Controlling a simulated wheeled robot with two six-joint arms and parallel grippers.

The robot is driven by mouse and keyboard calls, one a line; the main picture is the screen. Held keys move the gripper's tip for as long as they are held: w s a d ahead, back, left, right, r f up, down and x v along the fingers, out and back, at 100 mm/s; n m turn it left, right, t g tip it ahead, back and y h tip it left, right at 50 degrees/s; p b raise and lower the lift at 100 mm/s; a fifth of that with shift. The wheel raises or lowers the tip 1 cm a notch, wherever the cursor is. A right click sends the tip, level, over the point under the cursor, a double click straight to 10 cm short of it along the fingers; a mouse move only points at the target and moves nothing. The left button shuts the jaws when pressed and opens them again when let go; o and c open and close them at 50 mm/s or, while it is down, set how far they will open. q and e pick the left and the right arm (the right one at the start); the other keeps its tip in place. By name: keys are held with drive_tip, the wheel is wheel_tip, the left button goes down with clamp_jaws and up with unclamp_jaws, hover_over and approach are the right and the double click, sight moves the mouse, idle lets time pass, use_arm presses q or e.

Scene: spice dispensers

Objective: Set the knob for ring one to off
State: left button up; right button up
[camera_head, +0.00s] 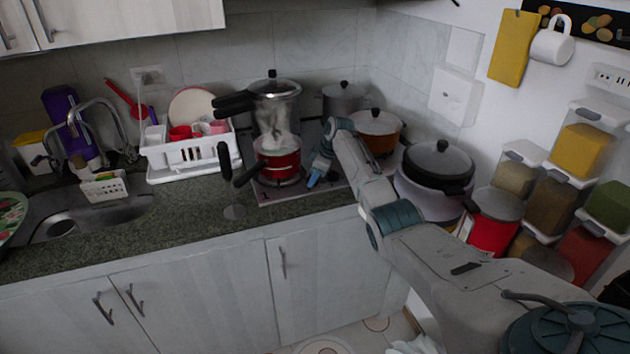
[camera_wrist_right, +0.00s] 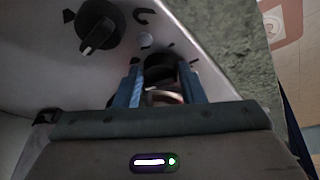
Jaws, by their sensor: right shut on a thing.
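My right gripper (camera_head: 314,180) is down at the front edge of the stove (camera_head: 290,192), beside a red pot. In the right wrist view my right gripper (camera_wrist_right: 162,74) is shut on a black knob (camera_wrist_right: 159,66), with one blue finger on each side. The knob is partly hidden between the fingers, and its pointer's setting cannot be made out. A second black knob (camera_wrist_right: 100,28) on the grey panel stands apart, to the left. The red pot (camera_head: 279,162) steams on a front ring. My left gripper is not in view.
A pressure cooker (camera_head: 275,100) stands behind the red pot, and an orange pot (camera_head: 376,130) stands behind my right arm. A large dark-lidded pot (camera_head: 438,165) is to its right. A white dish rack (camera_head: 188,155) is on the left. Counter (camera_head: 160,215) left of the stove is mostly clear.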

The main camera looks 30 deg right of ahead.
drive_tip(key=shift+w+f+n+y+b, duration=0.1)
drive_tip(key=shift+n+y+b, duration=0.2)
drive_tip(key=shift+n+b, duration=0.45)
drive_tip(key=shift+n+g, duration=0.3)
drive_tip(key=shift+n, duration=0.05)
drive_tip(key=o, duration=0.7)
drive_tip(key=b+v, duration=0.2)
drive_tip(key=v, duration=0.9)
drive_tip(key=shift+d+b, duration=0.1)
drive_tip(key=shift+b, duration=0.2)
